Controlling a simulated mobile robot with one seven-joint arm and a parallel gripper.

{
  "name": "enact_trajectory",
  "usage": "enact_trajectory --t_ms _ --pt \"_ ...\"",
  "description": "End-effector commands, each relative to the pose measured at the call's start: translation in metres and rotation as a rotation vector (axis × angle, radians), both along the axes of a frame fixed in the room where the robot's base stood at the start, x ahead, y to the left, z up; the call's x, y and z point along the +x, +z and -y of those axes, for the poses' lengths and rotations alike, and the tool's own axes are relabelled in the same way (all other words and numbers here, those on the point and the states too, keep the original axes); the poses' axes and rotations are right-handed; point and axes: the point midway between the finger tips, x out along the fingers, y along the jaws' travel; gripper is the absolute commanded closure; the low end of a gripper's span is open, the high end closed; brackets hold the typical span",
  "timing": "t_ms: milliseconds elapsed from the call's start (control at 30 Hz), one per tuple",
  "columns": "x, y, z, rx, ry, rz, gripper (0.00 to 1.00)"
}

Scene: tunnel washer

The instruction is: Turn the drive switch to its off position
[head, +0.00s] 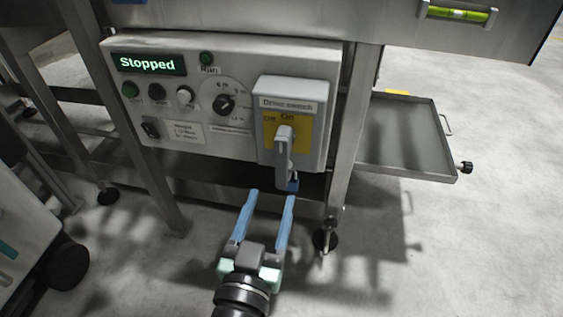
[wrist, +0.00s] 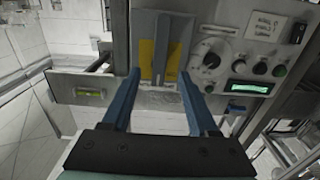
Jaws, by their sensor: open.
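The drive switch (head: 291,98) is a grey box with a yellow plate marked Off at left and On at upper middle. Its grey handle (head: 283,155) hangs down, its upper end just under On. My gripper (head: 270,195) is open and empty, below and in front of the handle, with its two blue fingers pointing up toward it. In the wrist view, turned upside down, the handle (wrist: 161,48) appears between the fingers of my gripper (wrist: 160,73). The fingers look apart from it; the exact gap is unclear.
The panel (head: 225,60) carries a green display (head: 149,64) reading Stopped, buttons and a round dial (head: 223,104). A small blue padlock (head: 293,184) hangs under the switch box. A frame leg (head: 350,130) stands close right, with a tray (head: 405,137) beyond. The floor in front is open.

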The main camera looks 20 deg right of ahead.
Motion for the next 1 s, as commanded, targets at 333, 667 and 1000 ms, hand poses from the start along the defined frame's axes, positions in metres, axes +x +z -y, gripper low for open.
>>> enact_trajectory --t_ms 333,667,1000 --pt "0.056 0.001 0.039 -0.002 -0.002 0.003 0.40" --pt "0.080 0.000 0.055 -0.001 -0.001 0.001 0.40" --pt "0.082 0.000 0.055 0.000 0.000 0.000 0.47"
